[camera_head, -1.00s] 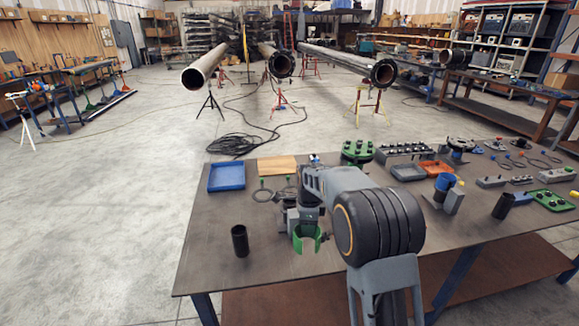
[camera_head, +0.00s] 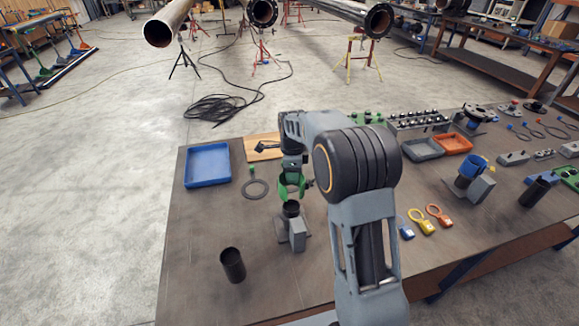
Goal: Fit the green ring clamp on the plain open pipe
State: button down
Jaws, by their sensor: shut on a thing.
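The green ring clamp (camera_head: 291,188) is a C-shaped ring hanging under my gripper (camera_head: 291,174), which is shut on it. It is above the table, just over a small dark upright tube (camera_head: 291,209) on a grey holder in the picture; I cannot tell whether they touch. The plain open pipe (camera_head: 168,23) is the rusty, flangeless one at the top left, far beyond the table. Its open end faces me and its rear is cut off by the frame. My arm hides part of the table.
Two flanged pipes (camera_head: 262,12) (camera_head: 377,19) are right of the plain pipe. A black cable coil (camera_head: 215,108) lies on the floor before the pipes' stands. The table holds a blue tray (camera_head: 208,166), a loose black cylinder (camera_head: 232,265) and tagged rings. Floor left of the table is clear.

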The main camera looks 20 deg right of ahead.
jog(key=shift+f+b, duration=1.7)
jog(key=shift+f, duration=0.7)
jog(key=shift+a, duration=0.1)
jog(key=shift+f+b, duration=0.95)
jog(key=shift+f, duration=0.6)
jog(key=shift+f, duration=0.15)
jog(key=c, duration=0.6)
grip_release()
jog(key=shift+o, duration=0.2)
